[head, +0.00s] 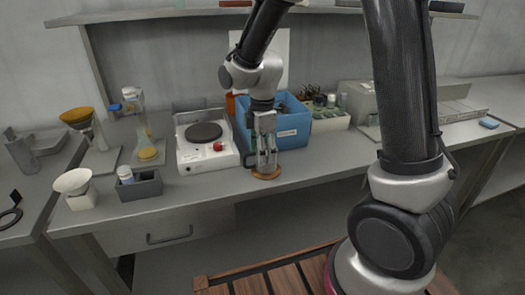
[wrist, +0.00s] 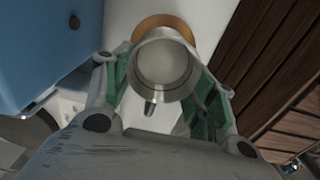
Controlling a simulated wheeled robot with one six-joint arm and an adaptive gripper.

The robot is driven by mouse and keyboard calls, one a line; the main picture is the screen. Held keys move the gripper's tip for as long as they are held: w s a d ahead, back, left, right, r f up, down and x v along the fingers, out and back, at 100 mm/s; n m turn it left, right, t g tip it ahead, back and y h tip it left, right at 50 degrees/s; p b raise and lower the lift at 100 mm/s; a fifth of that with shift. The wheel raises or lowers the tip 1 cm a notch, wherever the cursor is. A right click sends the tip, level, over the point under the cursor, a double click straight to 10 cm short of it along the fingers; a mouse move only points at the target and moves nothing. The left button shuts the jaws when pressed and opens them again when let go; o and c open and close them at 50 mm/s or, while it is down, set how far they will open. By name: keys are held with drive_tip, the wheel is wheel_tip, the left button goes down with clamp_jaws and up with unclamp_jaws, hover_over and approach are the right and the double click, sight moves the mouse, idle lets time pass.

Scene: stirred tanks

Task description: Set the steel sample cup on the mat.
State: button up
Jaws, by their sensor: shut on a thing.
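The steel sample cup (wrist: 166,92) is between the green-padded fingers of my gripper (wrist: 166,85), which is shut on it. The cup's open mouth faces the wrist camera, and its handle points toward the bottom of that view. The round orange-brown mat (wrist: 184,24) shows behind the cup's far side, and the cup hides part of it. In the head view my gripper (head: 266,160) points down over the mat (head: 266,174) at the bench's front edge. I cannot tell whether the cup's base touches the mat.
A blue bin (head: 290,130) stands close behind my gripper. A hotplate (head: 206,150) is to its left, with a grey box (head: 140,187) further left. The bench front right of the mat looks clear. A wooden slatted surface (head: 270,280) lies below the bench.

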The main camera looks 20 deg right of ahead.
drive_tip(key=shift+f, duration=0.15)
drive_tip(key=o, duration=1.2)
wheel_tip(320, 180, up, 12)
drive_tip(key=s+d+r+m+t, duration=0.2)
drive_tip(key=s+d+r+m, duration=0.1)
drive_tip(key=s+d+m, duration=0.5)
drive_tip(key=s+d+r+m+t, duration=0.2)
drive_tip(key=s+d+r+m, duration=0.1)
drive_tip(key=s+d+m, duration=0.5)
drive_tip(key=s+m, duration=0.2)
drive_tip(key=s, duration=0.2)
drive_tip(key=shift+d+r, duration=0.15)
drive_tip(key=shift+r, duration=0.15)
drive_tip(key=shift+s, duration=0.1)
